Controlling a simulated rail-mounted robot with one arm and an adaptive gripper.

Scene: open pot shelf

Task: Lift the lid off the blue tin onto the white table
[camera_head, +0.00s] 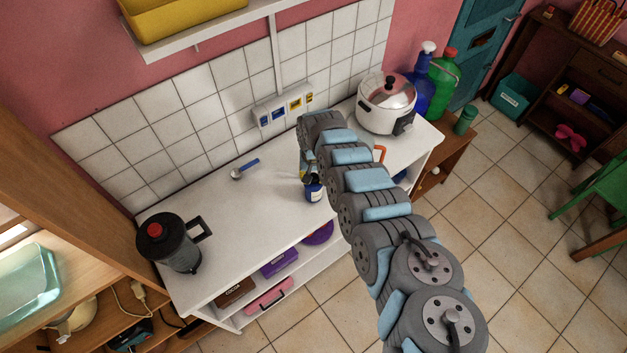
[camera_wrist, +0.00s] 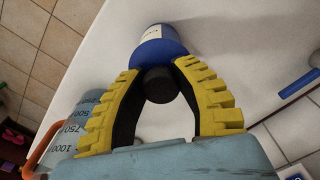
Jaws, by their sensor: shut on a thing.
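The blue tin (camera_head: 314,191), with a white label, stands on the white table (camera_head: 265,210) near its front edge. In the wrist view, its blue lid (camera_wrist: 157,51) has a dark round knob (camera_wrist: 160,84). The white label (camera_wrist: 153,32) shows just beyond the lid, and I see no clear gap between lid and tin. My gripper (camera_wrist: 158,73) has yellow ribbed fingers, one on each side of the knob, shut on the lid. In the head view, my arm partly hides the gripper at the tin.
A blue-handled utensil (camera_head: 245,168) lies left of the tin. A measuring cup (camera_wrist: 85,115) with an orange handle stands close to my gripper. The table's middle is clear.

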